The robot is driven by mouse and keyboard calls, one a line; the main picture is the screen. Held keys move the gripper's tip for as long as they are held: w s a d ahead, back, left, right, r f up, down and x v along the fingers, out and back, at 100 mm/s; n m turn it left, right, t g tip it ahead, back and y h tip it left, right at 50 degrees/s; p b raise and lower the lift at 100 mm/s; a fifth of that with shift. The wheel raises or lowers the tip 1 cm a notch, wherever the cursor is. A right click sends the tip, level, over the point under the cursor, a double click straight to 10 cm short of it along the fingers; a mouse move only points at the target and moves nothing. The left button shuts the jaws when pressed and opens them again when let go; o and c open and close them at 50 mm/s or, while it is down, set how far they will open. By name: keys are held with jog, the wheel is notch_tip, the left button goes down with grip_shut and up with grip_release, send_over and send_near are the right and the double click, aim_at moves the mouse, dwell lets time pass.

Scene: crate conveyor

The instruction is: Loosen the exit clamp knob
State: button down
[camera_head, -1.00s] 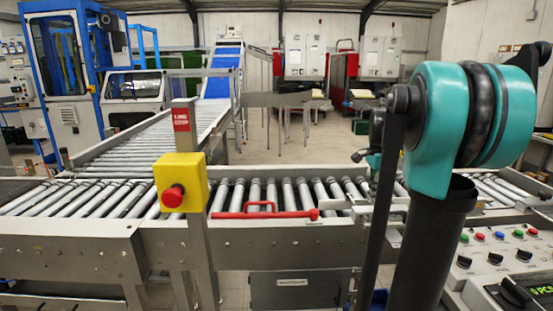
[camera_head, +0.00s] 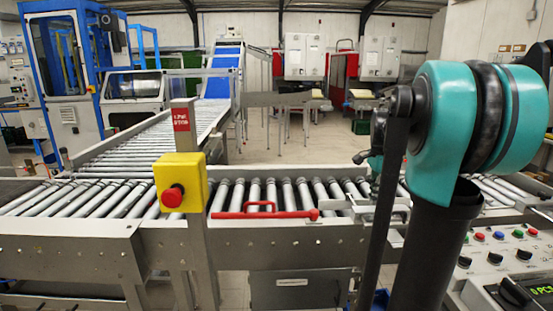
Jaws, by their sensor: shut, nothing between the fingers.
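A metal clamp bracket (camera_head: 362,205) sits at the right end of the red-handled roller section, partly behind my arm. A small dark green and black part (camera_head: 363,157) shows above it, against my arm link. I cannot tell whether it is the exit clamp knob or part of my arm. My teal and black arm fills the right of the view and covers much of this area. My gripper is not visible, so its place relative to the knob cannot be seen.
The roller conveyor (camera_head: 110,204) runs across the view, with a red bar handle (camera_head: 265,214) at its front. A yellow box with a red stop button (camera_head: 181,182) stands on a post in front. A control panel (camera_head: 496,254) is at lower right.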

jog(key=shift+s+d, duration=0.15)
jog(key=shift+s, duration=0.5)
jog(key=shift+s+a, duration=0.15)
jog(key=shift+a, duration=0.15)
notch_tip(320, 180, up, 6)
dwell(0.8)
jog(key=shift+w+f, duration=0.5)
jog(key=shift+f, duration=0.5)
jog(key=shift+w+f, duration=0.45)
jog(key=shift+f, duration=0.55)
jog(key=shift+w+f, duration=0.5)
jog(key=shift+f, duration=0.5)
jog(key=shift+d, duration=0.25)
